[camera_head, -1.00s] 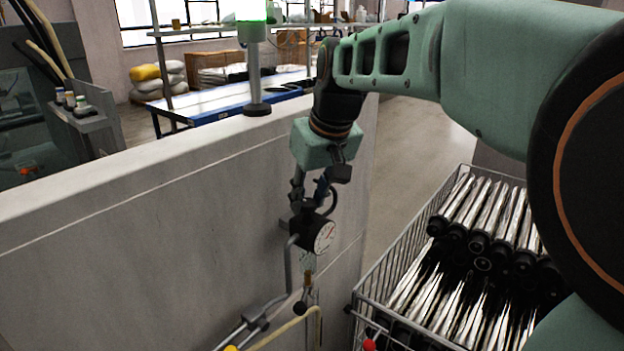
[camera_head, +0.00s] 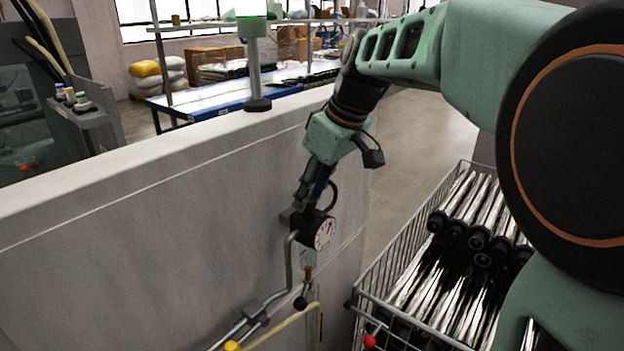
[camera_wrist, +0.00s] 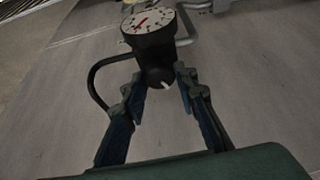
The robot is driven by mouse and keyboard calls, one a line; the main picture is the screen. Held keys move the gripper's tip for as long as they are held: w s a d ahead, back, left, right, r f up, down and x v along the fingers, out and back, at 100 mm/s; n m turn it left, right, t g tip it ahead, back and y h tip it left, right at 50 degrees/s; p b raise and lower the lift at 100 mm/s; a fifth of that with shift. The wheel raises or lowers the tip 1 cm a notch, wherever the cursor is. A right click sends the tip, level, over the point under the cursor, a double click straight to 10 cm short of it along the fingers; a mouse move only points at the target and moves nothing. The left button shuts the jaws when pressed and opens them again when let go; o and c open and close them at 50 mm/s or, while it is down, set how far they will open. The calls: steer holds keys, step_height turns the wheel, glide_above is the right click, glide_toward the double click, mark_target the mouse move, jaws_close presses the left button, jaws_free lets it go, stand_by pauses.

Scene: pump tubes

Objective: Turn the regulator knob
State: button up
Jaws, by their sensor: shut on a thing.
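The regulator is a black body with a round white gauge (camera_head: 324,234), fixed to the grey wall panel. In the wrist view the gauge (camera_wrist: 150,21) shows a red needle, and the dark regulator knob (camera_wrist: 158,77) with a small white mark stands below it. My gripper (camera_wrist: 160,82) has one finger on each side of the knob and is shut on it. In the head view my gripper (camera_head: 311,201) comes down onto the top of the regulator at a tilt; the knob is hidden there between the fingers.
A grey pipe (camera_head: 289,265) and a pale yellow hose (camera_head: 290,325) run below the regulator. A wire basket (camera_head: 395,250) of shiny tubes stands to the right. A green-topped signal post (camera_head: 255,70) rises from the panel's top edge. A black cable loops beside the gripper.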

steer(key=shift+n, duration=0.5)
steer(key=o, duration=1.1)
steer(key=shift+o, duration=0.2)
steer(key=shift+r, duration=0.1)
steer(key=v, duration=1.1)
steer(key=shift+w+d+r, duration=0.15)
steer(key=shift+d+r, duration=0.1)
steer(key=shift+r, duration=0.15)
